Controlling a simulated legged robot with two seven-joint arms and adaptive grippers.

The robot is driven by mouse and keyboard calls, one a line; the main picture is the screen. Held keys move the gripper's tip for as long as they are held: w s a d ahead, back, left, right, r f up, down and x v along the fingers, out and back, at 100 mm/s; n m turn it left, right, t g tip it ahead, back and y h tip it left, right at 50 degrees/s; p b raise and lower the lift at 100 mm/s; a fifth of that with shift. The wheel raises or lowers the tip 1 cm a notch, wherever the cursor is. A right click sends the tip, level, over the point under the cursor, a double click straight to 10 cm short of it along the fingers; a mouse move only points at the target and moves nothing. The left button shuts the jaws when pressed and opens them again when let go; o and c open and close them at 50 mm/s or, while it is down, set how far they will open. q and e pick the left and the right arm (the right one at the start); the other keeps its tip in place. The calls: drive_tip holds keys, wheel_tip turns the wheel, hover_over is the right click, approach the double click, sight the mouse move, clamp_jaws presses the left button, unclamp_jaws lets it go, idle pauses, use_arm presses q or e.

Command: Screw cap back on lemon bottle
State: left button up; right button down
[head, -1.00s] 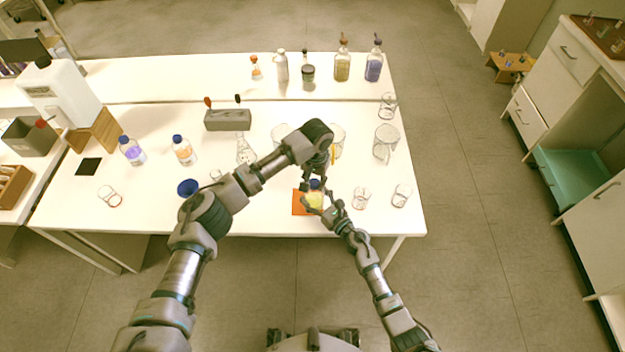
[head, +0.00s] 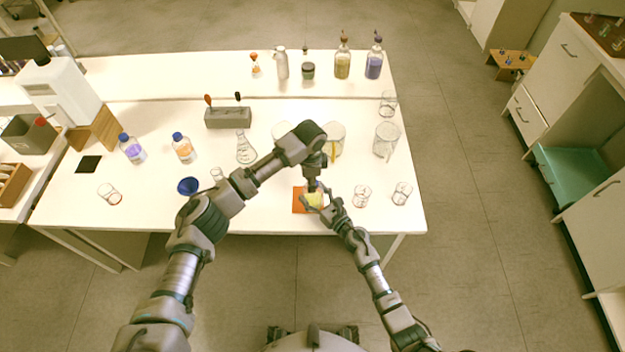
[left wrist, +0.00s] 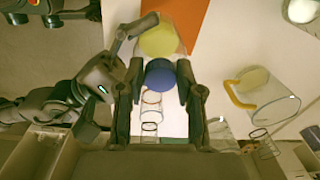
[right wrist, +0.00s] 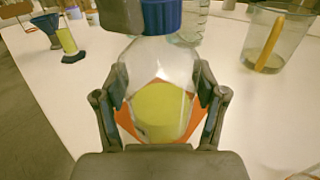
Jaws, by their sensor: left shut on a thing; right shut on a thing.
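The lemon bottle (right wrist: 165,100) is clear glass with yellow liquid. It stands upright on an orange mat (head: 299,207) near the table's front edge. My right gripper (head: 316,202) is shut on the bottle's body, one finger on each side in the right wrist view. The blue ribbed cap (left wrist: 162,75) is between the fingers of my left gripper (left wrist: 163,92), which comes down from above. In the right wrist view the cap (right wrist: 161,16) is at the bottle's top; whether its threads are engaged is hidden. The left gripper hides most of the cap in the head view.
A glass beaker with a yellow-orange strip (right wrist: 268,40) stands behind the bottle. Small beakers (head: 362,195) stand to the right. A blue funnel (head: 188,186) and blue-capped bottles (head: 182,148) are to the left. The table's front edge is close.

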use_arm(q)
drive_tip(key=m, duration=0.3)
drive_tip(key=shift+s+a, duration=0.1)
drive_tip(key=shift+a, duration=0.05)
drive_tip(key=shift+o, duration=0.2)
drive_tip(key=shift+a, duration=0.25)
drive_tip(key=shift+o, duration=0.3)
drive_tip(key=shift+a+m, duration=0.1)
drive_tip(key=shift+m, duration=2.3)
drive_tip(key=shift+o, duration=0.3)
drive_tip(key=m, duration=0.5)
drive_tip(key=shift+w, duration=0.25)
drive_tip(key=shift+o, duration=0.5)
drive_tip(key=m, duration=0.7)
drive_tip(key=shift+w+f+m+g, duration=0.1)
drive_tip(key=shift+w+m+g, duration=0.2)
drive_tip(key=shift+m, duration=0.1)
drive_tip(key=shift+o, duration=0.2)
drive_tip(key=m, duration=0.4)
drive_tip(key=shift+w, duration=0.15)
drive_tip(key=shift+o, duration=0.5)
drive_tip(key=shift+w+a+m, duration=0.1)
drive_tip(key=shift+m, duration=0.8)
